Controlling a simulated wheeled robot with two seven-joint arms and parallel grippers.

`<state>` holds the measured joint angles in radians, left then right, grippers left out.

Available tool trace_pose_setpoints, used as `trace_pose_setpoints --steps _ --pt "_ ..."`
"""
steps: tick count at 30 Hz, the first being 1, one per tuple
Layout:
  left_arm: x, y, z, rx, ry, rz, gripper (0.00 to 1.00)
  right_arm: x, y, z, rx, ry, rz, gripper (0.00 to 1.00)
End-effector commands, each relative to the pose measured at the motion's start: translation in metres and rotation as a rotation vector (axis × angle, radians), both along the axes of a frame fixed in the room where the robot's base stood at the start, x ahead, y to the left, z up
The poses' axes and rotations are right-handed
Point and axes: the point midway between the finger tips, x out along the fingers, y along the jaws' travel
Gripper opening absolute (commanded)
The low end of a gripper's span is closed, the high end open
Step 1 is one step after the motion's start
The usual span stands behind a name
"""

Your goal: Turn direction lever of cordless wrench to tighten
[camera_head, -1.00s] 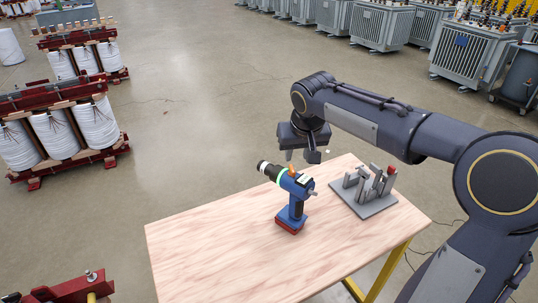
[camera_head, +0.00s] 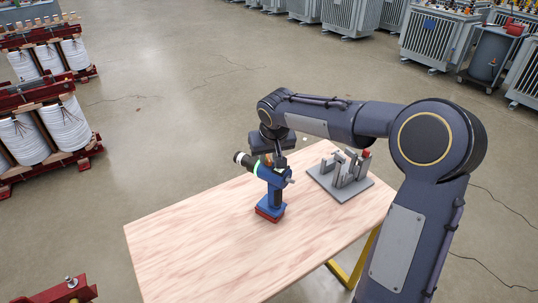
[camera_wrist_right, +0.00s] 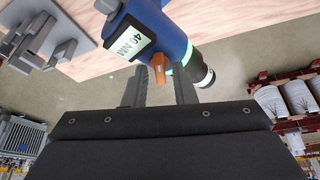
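The cordless wrench (camera_head: 271,186) is blue with a red base and a black nose with a green ring. It stands upright on the table, nose pointing left. Its orange direction lever (camera_wrist_right: 157,67) shows in the right wrist view, beside a display reading 40 NM. In the head view the lever is mostly hidden by the gripper. My right gripper (camera_head: 274,158) is at the top of the wrench. Its fingers (camera_wrist_right: 160,82) are apart, one on each side of the lever, with gaps visible. My left gripper is in neither view.
The wooden table (camera_head: 190,245) is bare to the left and front of the wrench. A grey fixture plate (camera_head: 345,192) with upright holders and a red-topped item stands to the right. White coils and grey transformers stand on the floor farther off.

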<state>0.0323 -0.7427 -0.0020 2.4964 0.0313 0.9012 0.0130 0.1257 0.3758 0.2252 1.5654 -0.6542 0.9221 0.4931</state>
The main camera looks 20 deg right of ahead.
Motion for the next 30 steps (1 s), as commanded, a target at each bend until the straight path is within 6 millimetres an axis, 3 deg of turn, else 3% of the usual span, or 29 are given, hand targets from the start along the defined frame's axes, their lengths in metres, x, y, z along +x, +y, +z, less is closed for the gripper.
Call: trace_pose_setpoints --steps 1,5,17,30 --pt "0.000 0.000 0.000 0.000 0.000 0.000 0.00 0.000 0.000 0.000 0.000 0.000 0.000 0.17" --pt "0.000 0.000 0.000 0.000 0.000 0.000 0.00 0.000 0.000 0.000 0.000 0.000 0.000 0.00" --pt "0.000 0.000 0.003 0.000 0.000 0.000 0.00 0.000 -0.001 0.001 0.002 -0.001 0.033 0.00" --pt "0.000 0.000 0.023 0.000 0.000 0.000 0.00 0.000 -0.004 0.004 0.008 0.002 0.341 0.00"
